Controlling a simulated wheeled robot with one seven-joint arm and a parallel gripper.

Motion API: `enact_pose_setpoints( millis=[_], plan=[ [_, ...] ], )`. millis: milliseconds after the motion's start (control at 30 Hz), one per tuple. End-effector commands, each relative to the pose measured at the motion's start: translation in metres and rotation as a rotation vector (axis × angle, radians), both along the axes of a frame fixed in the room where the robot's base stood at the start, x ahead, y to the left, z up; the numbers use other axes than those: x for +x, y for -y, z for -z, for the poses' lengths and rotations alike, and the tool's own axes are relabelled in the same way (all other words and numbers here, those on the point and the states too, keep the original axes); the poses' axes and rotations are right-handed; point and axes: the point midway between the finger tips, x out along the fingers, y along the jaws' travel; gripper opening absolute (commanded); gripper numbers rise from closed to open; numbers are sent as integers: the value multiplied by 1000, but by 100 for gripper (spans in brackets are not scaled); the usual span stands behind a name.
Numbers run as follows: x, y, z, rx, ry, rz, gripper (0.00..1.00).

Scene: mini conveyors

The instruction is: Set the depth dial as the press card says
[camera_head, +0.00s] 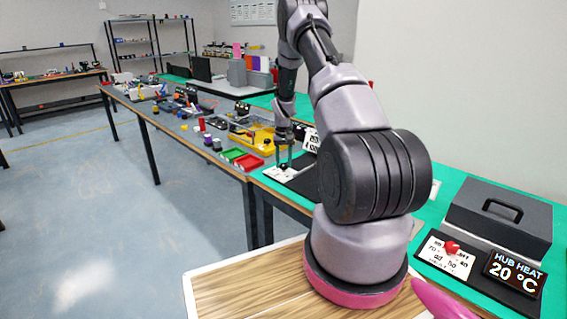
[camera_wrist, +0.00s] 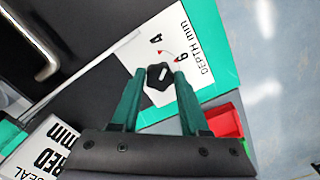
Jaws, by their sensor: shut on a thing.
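The depth dial is a small black knob (camera_wrist: 160,77) with a white mark on a white plate (camera_wrist: 190,40) printed "DEPTH mm", with a 4 and a 6 visible. A thin red curved mark lies on the plate between those numbers. My gripper (camera_wrist: 158,82) has its two green fingers on either side of the knob, shut on it. In the head view my gripper (camera_head: 284,160) reaches down to the white plate (camera_head: 274,174), and the knob is hard to make out.
Red (camera_head: 249,162) and green (camera_head: 232,155) trays sit beside the plate, with a yellow tray (camera_head: 262,138) behind. At right are a dark box with a handle (camera_head: 500,215), a red knob (camera_head: 451,247) and a "HUB HEAT 20 °C" display (camera_head: 514,272). A metal handle (camera_wrist: 35,45) is near my gripper.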

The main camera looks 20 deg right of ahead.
Motion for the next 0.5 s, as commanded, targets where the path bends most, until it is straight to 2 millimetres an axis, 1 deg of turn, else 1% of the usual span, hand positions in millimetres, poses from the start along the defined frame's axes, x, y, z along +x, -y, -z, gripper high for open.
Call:
enact_pose_setpoints(
  millis=[200, 500],
  plan=[
    [0, 1, 0, 0, 1, -181, 0],
    [0, 2, 0, 0, 1, -359, 0]
  ],
)
